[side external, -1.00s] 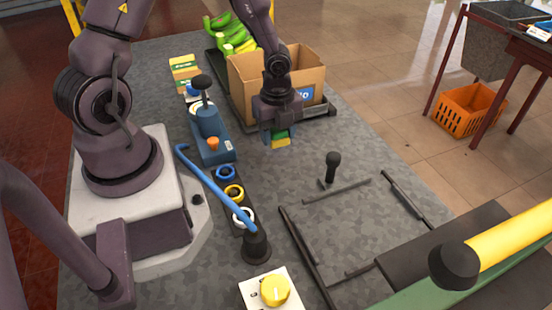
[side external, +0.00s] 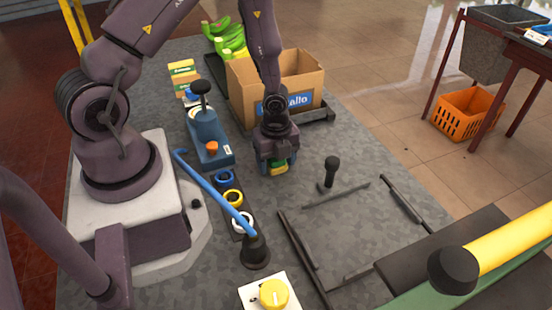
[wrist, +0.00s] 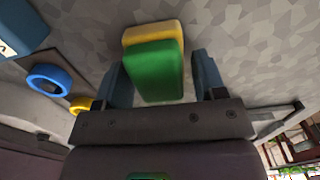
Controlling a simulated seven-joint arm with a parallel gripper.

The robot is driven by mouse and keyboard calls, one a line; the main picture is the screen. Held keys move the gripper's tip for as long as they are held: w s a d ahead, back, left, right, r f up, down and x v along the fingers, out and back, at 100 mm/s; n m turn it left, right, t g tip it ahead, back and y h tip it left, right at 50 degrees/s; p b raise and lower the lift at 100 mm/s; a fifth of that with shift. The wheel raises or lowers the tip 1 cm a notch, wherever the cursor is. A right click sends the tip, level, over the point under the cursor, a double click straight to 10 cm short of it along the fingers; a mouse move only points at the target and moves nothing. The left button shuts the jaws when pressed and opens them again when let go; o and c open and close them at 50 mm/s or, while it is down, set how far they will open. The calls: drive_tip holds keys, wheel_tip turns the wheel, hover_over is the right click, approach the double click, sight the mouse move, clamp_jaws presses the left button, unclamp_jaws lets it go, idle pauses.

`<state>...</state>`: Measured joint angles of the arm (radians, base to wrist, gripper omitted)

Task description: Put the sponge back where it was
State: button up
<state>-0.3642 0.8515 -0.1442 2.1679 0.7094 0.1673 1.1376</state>
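The sponge (side external: 279,167), green on one face and yellow on the other, is between the blue fingertips of my gripper (side external: 277,166). My gripper points down over the grey mat, in front of the cardboard box in the side view. In the wrist view the sponge (wrist: 156,68) sticks out past the fingers (wrist: 163,82), green face toward the camera and yellow behind.
A cardboard box (side external: 248,92) stands behind my gripper. A blue device (side external: 207,137) and coloured rings (side external: 233,197) lie to its left, with a blue bar (side external: 213,190) nearby. A black knob (side external: 331,170) stands to the right.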

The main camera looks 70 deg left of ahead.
drive_tip(key=shift+o, duration=0.4)
drive_tip(key=shift+r, duration=0.1)
drive_tip(key=shift+r, duration=0.3)
drive_tip(key=s+d+r+n+t+y, duration=0.15)
drive_tip(key=r+n, duration=0.35)
drive_tip(key=r, duration=0.8)
drive_tip(key=s+d+r+n+t+y, duration=0.15)
drive_tip(key=r+n, duration=0.25)
drive_tip(key=r, duration=0.9)
drive_tip(key=s+d+r+n+t+h, duration=0.2)
drive_tip(key=s+d+r+n+h, duration=0.1)
drive_tip(key=s+r+n, duration=0.4)
drive_tip(key=shift+s+d+r+n+t, duration=0.25)
drive_tip(key=shift+d+r+n, duration=0.25)
drive_tip(key=shift+n, duration=0.5)
